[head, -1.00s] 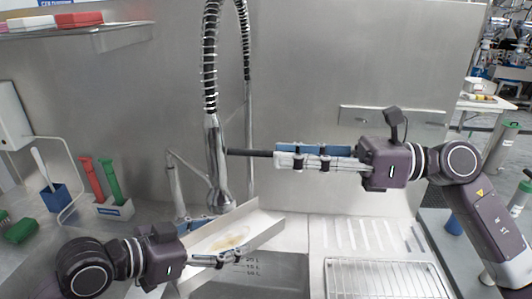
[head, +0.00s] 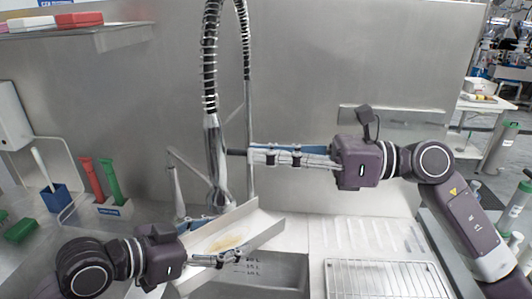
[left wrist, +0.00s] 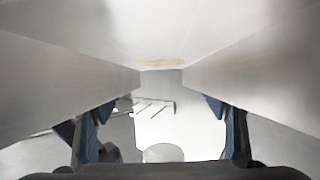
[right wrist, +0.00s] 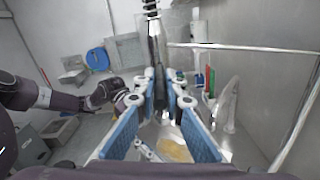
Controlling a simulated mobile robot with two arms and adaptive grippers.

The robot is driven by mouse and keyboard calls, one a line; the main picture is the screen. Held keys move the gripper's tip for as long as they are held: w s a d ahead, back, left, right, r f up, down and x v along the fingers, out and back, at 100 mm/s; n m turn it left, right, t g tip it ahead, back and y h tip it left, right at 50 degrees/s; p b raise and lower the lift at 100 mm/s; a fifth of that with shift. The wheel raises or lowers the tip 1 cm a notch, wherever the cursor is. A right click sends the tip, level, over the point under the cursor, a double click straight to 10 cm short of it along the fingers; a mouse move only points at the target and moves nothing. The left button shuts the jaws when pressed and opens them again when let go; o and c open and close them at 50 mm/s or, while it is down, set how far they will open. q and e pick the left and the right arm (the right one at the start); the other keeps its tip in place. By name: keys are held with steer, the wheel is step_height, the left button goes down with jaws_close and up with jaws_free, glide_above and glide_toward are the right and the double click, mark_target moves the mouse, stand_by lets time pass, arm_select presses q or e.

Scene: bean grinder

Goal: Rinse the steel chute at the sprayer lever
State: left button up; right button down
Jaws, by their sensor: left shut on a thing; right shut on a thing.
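The steel chute (head: 262,226) is a shiny open trough, tilted over the sink below the sprayer, with a brownish residue patch (head: 226,243) inside it. My left gripper (head: 225,258) is shut on the chute's near side. The chute's underside or walls fill the upper left wrist view (left wrist: 60,70). The sprayer (head: 214,150) hangs from a spring hose, with a dark lever (head: 236,152) sticking out to the right. My right gripper (head: 252,155) is shut on this lever, its blue-padded fingers around it in the right wrist view (right wrist: 162,100). No water is visible.
A wire rack (head: 375,278) lies on the right of the sink counter. Red and green brushes (head: 102,180) stand in a holder at the left, beside a blue cup (head: 55,198). A steel wall (head: 330,60) closes the back.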

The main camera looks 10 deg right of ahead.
stand_by(0.3)
steer(key=shift+f+t+y, duration=0.3)
steer(key=shift+f+y, duration=0.2)
steer(key=shift+y, duration=0.3)
steer(key=c, duration=2)
jaws_free()
steer(key=shift+w, duration=0.1)
steer(key=v, duration=1.2)
